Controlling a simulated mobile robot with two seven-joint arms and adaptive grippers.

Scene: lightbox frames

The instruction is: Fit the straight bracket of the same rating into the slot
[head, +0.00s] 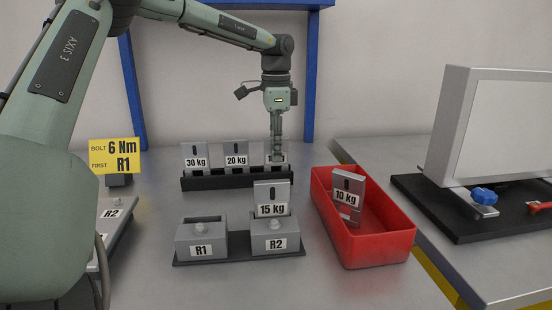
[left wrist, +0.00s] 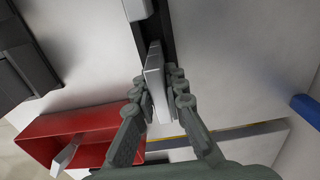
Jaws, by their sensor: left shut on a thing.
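My left gripper (head: 277,152) points down at the right end of the black rack (head: 222,184). It is shut on a grey bracket (left wrist: 155,85), which still stands at the rack. In the head view its label is mostly hidden behind the fingers. Brackets marked 30 kg (head: 194,153) and 20 kg (head: 235,151) stand in the same rack. A 15 kg bracket (head: 271,193) stands upright in the R2 block (head: 275,243). The R1 block (head: 201,249) beside it shows an empty slot behind its knob. My right gripper is out of view.
A red bin (head: 375,250) holds a tilted 10 kg bracket (head: 347,189). A yellow sign (head: 115,156) reads "BOLT FIRST 6 Nm R1". A lightbox frame (head: 455,120) stands on a black base at right, with a blue knob (head: 484,196). The bench between blocks and rack is clear.

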